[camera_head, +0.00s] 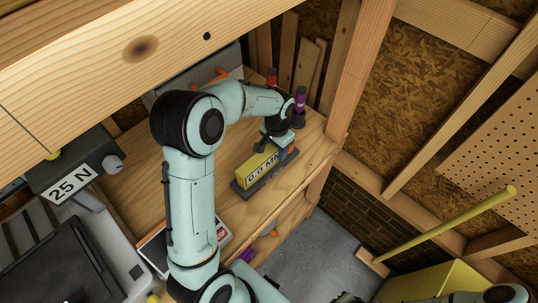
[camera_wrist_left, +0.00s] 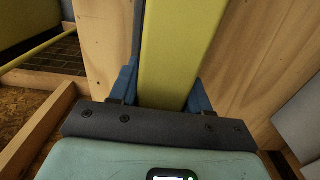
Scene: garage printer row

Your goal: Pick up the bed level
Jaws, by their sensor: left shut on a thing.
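The bed level (camera_head: 258,168) is a yellow block with a pale display on its side, partly read as "0.0 M", and a dark grey base strip. It is at the right part of the wooden bench. My left gripper (camera_head: 281,148) is over its far right end and shut on it. In the left wrist view the yellow body of the bed level (camera_wrist_left: 178,50) runs between the blue fingers of my left gripper (camera_wrist_left: 160,85). I cannot tell whether its base touches the bench. My right gripper is not visible.
The wooden bench (camera_head: 228,208) has bare room around the bed level. Purple (camera_head: 300,97) and red (camera_head: 272,76) items stand behind my left gripper. A device marked "25 N" (camera_head: 75,183) is at the left. A wooden post (camera_head: 350,75) rises at the bench's right end.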

